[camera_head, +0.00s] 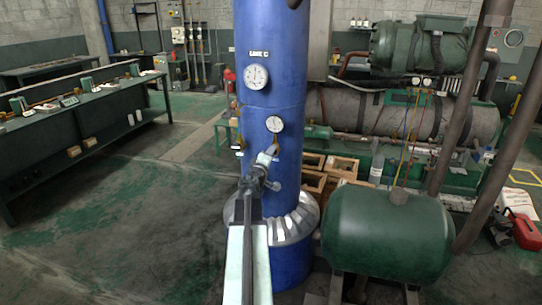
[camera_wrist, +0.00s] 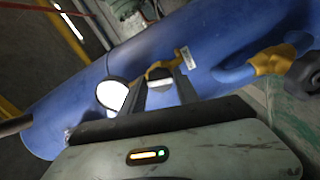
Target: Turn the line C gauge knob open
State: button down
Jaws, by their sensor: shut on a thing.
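The blue column (camera_head: 258,100) carries a "LINE C" label (camera_head: 259,53) and two white round gauges, an upper one (camera_head: 256,77) and a lower one (camera_head: 275,124). My gripper (camera_head: 270,154) is at the column's front, just below the lower gauge. In the wrist view, my gripper (camera_wrist: 162,80) has its fingertips at a yellow knob (camera_wrist: 165,65) with a small pale tag beside it, and is shut on it. A white round face (camera_wrist: 112,95) shows beside the left finger. The knob's exact turn angle cannot be told.
A second yellow fitting (camera_wrist: 268,60) with a dark round end sits on the column at the right of the wrist view. A green tank (camera_head: 388,235) stands right of the column. Wooden crates (camera_head: 340,168) lie behind it. Open floor (camera_head: 130,220) is at left.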

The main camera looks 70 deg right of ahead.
jog(key=shift+n, duration=0.9)
jog(key=c, duration=1.3)
grip_release()
jog(key=shift+n, duration=0.4)
jog(key=shift+o, duration=1.4)
jog(key=shift+a, duration=0.1)
jog(key=a, duration=0.7)
jog(key=shift+s, duration=0.25)
